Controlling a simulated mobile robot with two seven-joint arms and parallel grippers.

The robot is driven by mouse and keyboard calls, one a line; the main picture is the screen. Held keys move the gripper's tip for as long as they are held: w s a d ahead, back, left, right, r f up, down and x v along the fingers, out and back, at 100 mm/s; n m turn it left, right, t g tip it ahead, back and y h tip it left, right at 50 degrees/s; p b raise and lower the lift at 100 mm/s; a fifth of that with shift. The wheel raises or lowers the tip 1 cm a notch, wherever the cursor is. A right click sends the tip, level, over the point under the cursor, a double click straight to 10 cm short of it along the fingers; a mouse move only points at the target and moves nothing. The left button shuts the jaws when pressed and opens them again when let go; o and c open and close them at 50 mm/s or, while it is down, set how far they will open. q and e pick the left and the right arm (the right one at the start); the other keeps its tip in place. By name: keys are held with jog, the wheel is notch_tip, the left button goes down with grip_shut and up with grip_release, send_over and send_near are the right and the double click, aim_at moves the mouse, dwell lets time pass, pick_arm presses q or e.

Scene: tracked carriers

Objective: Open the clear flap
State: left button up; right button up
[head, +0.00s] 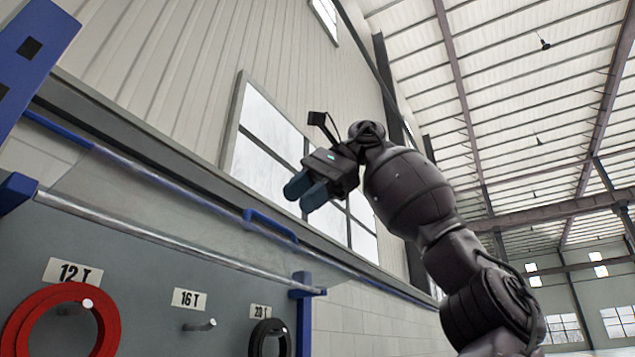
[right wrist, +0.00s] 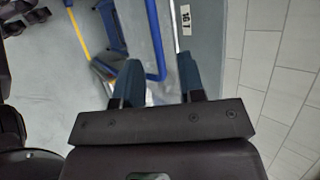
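The clear flap (head: 140,205) is a see-through panel with a blue-edged bar along its upper side, in front of a grey board. A blue handle (head: 270,224) sits on that bar. My right gripper (head: 306,192) is above and slightly right of the handle in the head view, apart from it in the picture. Its two blue fingers are spread with nothing between them. The right wrist view shows the same open fingers (right wrist: 159,80), with blue bar-like parts beyond them. I cannot tell whether one of those is the handle. My left gripper is not in view.
A metal rod (head: 180,243) runs below the flap, near a blue post (head: 303,315). Red rings (head: 20,325) and a black ring (head: 258,340) hang on the board; the 16 T peg (head: 200,326) is bare. A blue upright (head: 35,50) stands at left.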

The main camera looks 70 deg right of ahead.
jog(key=shift+v, duration=1.85)
